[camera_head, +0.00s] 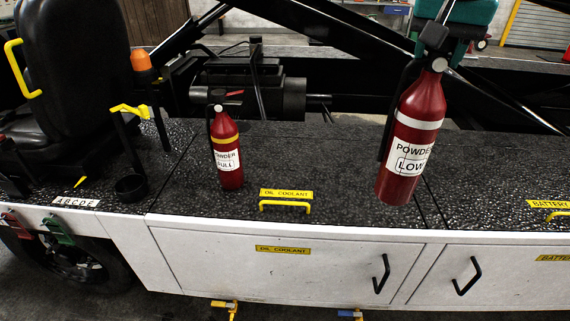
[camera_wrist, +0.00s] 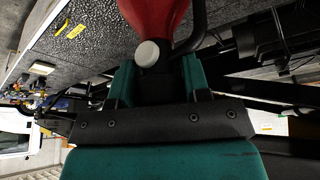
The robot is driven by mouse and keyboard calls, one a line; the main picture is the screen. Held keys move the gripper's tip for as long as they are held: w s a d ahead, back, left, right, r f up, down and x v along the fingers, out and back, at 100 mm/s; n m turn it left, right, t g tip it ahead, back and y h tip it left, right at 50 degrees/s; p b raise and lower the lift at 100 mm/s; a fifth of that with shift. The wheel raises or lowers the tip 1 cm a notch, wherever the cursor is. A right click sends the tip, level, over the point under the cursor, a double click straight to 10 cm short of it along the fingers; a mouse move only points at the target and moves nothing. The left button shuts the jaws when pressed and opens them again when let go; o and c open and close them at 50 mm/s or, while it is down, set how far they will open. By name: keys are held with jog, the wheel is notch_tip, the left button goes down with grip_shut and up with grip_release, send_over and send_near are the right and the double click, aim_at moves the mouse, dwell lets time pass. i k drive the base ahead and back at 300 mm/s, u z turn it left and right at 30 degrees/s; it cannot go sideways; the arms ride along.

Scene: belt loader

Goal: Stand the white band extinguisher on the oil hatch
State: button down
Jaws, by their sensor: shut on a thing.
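The white band extinguisher (camera_head: 425,107) is red, with a label reading POWDER and LOW. My gripper (camera_head: 436,40) is shut on its black top and holds it slightly tilted, base toward the lower left. Its base shows over the right part of the oil hatch (camera_head: 330,175); I cannot tell whether it touches. In the wrist view the teal fingers of my gripper (camera_wrist: 157,78) close around the black head, below the red body (camera_wrist: 153,15). The oil hatch is a black textured lid with an OIL COOLANT plate and a yellow handle at its front.
A yellow band extinguisher (camera_head: 227,155), labelled FULL, stands on the left part of the oil hatch. An orange beacon (camera_head: 141,61) and a black seat (camera_head: 75,70) are at the left. The battery hatch (camera_head: 490,190) lies to the right. Black beams run behind.

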aim_at(360, 177)
jog(key=i, duration=0.95)
jog(key=z, duration=0.05)
